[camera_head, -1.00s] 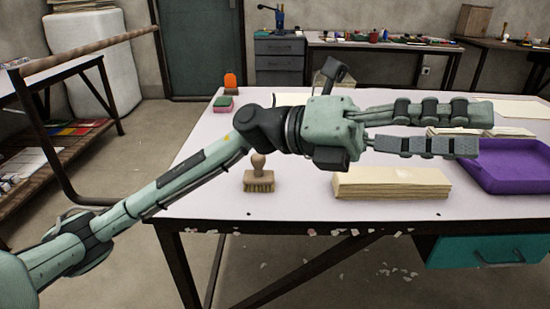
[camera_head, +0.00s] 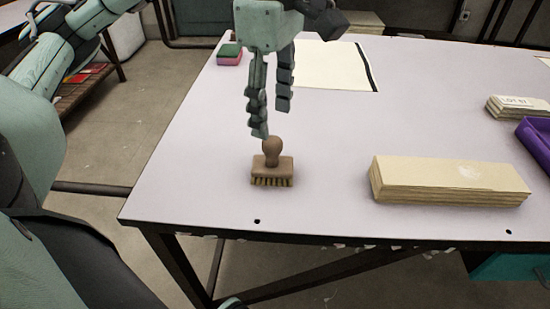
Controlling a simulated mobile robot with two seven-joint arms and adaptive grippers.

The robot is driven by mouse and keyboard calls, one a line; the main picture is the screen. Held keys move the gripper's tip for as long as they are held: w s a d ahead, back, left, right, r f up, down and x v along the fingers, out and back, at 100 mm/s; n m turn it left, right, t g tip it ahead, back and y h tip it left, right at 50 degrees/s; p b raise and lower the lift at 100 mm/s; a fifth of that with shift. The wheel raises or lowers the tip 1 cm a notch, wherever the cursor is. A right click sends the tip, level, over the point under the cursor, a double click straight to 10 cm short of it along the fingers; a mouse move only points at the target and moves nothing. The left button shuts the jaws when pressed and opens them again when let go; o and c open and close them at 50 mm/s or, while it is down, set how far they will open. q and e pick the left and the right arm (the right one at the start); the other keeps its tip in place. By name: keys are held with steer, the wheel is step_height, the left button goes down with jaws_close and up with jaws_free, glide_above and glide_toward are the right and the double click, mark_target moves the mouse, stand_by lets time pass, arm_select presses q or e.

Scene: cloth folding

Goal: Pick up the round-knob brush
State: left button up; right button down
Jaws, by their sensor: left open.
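The round-knob brush (camera_head: 272,167) stands upright on the white table near its front left part, bristles down and knob up. It has a tan wooden block and a round brown knob. My left gripper (camera_head: 271,122) points down just above and behind the brush. Its two fingers are apart with nothing between them. The nearer fingertip shows right by the top of the knob; I cannot tell whether it touches. My right gripper is not in view.
A stack of cream cloths or sheets (camera_head: 445,181) lies right of the brush. A purple tray (camera_head: 537,140) is at the right edge. A green and pink sponge (camera_head: 230,54) and a pale sheet (camera_head: 330,66) lie farther back. The table (camera_head: 200,160) is clear left of the brush.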

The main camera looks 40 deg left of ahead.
mark_target(272, 140)
arm_select(q)
steer(key=shift+s+d+f, duration=0.1)
steer(key=shift+s+f, duration=0.1)
steer(key=shift+f, duration=0.9)
steer(key=f, duration=0.3)
steer(key=shift+s+d+f, duration=0.15)
steer(key=shift+s+f, duration=0.05)
steer(key=shift+f, duration=0.4)
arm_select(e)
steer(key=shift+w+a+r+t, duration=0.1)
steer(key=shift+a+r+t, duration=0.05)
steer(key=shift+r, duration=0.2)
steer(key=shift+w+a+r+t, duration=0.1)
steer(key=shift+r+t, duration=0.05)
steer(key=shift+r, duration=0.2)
arm_select(q)
steer(key=shift+c, duration=0.3)
steer(key=shift+c, duration=1.2)
jaws_close()
